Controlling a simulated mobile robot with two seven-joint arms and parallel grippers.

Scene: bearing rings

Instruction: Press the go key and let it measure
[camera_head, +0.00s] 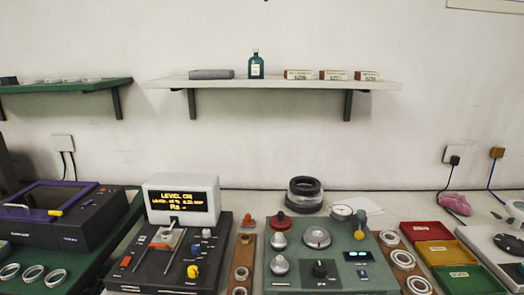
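A dark measuring instrument (150,268) stands on the bench at the left of centre. Neither of my grippers is in view.
A green gauge unit (320,270) with knobs and a dial stands to the right. A wooden strip (242,262) lies between. Red (425,231), yellow and green trays are at the right. A purple-edged machine (62,225) is left. A shelf (275,84) hangs above.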

